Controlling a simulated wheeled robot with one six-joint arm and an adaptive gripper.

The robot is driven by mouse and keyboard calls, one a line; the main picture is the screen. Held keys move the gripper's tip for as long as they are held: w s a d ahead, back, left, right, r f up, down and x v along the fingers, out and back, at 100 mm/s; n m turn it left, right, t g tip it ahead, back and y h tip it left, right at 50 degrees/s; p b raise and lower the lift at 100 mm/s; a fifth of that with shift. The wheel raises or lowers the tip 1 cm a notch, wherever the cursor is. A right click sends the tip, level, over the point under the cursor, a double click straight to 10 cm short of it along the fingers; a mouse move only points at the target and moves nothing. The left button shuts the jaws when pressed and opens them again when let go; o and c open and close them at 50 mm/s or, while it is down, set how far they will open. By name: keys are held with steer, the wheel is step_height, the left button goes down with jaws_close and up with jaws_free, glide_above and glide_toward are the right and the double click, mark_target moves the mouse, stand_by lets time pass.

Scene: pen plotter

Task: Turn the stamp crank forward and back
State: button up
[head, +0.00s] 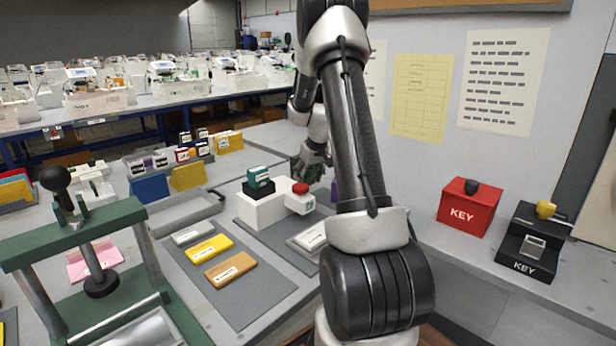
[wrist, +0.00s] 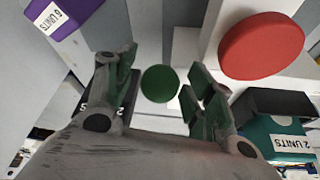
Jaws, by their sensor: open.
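The white stamp machine (head: 262,211) stands on a grey mat, with a red round button (head: 300,188) and a teal block (head: 259,177) on top. My gripper (head: 318,160) is just behind it, partly hidden by my arm. In the wrist view my gripper (wrist: 161,82) is open, and a round green knob (wrist: 160,84), apparently the crank's handle, shows between its fingers with gaps on both sides. The depth between knob and fingertips is unclear. The red button (wrist: 262,45) and the teal block marked "2 UNITS" (wrist: 280,138) lie to the right. The crank's shaft is hidden.
A purple block (wrist: 66,14) marked "6 UNITS" is at the wrist view's upper left. A green press (head: 85,232) stands at the left. Grey, yellow and orange bars (head: 230,269) lie in front. A red key box (head: 466,206) and black key box (head: 530,243) stand right.

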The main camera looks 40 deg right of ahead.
jaws_close()
